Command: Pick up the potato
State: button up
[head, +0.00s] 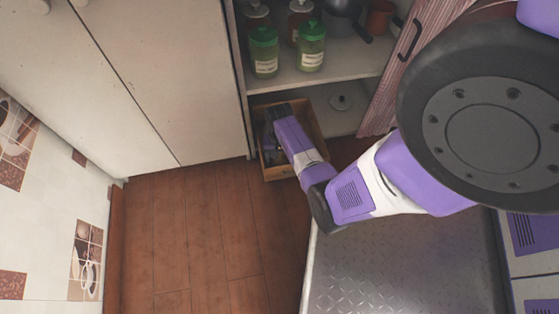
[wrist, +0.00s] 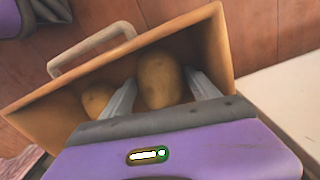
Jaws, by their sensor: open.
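A brown potato (wrist: 160,80) lies in a wooden box (wrist: 215,42) in the wrist view, between the two grey fingers of my gripper (wrist: 160,92). The gripper is open, with one finger on each side of this potato. A second potato (wrist: 97,98) lies to the left, outside the left finger and partly hidden by it.
The box stands at the bottom of an open cupboard. Green-lidded jars (head: 264,52) stand on the shelf (head: 345,84) above, with a dark pot (head: 342,14) further right. Wooden floor (head: 200,235) is clear in front.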

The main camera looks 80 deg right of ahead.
jog(key=c, duration=1.3)
jog(key=shift+r, duration=0.1)
